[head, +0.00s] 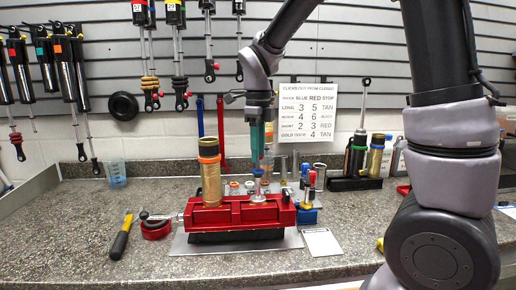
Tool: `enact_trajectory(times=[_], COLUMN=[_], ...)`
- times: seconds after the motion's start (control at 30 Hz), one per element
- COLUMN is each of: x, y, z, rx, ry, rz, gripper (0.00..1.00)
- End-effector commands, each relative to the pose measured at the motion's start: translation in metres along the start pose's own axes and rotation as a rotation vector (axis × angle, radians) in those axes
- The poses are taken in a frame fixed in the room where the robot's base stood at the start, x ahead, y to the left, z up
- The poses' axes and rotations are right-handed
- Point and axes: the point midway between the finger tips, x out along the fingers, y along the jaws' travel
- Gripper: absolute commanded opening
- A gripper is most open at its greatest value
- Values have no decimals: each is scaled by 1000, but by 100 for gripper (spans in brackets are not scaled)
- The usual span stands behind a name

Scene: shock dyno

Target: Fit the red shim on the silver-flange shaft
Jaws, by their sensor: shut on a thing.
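My gripper (261,168) points down over the red vise (235,212) on the bench. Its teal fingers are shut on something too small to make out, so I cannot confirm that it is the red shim. Just below the fingertips an upright shaft (258,190) stands at the right part of the vise, with a wider ring at its base. I cannot tell whether the held thing touches the shaft or is around it, nor the flange's colour for certain. A gold cylinder (209,178) stands upright at the vise's left.
A blue stand (308,216) with red- and blue-topped posts is close right of the vise. Small rings and cylinders (235,187) are behind it. A yellow-black tool (121,238) lies left. A dark rack (355,183) holds shocks at the right. A chart (307,113) hangs behind.

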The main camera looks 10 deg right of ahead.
Motion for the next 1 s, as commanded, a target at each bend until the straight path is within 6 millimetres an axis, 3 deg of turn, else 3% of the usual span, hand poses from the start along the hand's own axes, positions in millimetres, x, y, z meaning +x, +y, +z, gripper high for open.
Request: enact_trajectory(times=[1.0], x=[14], y=[0], z=[0], rx=[-2], ry=[1], rz=[0], gripper=[0])
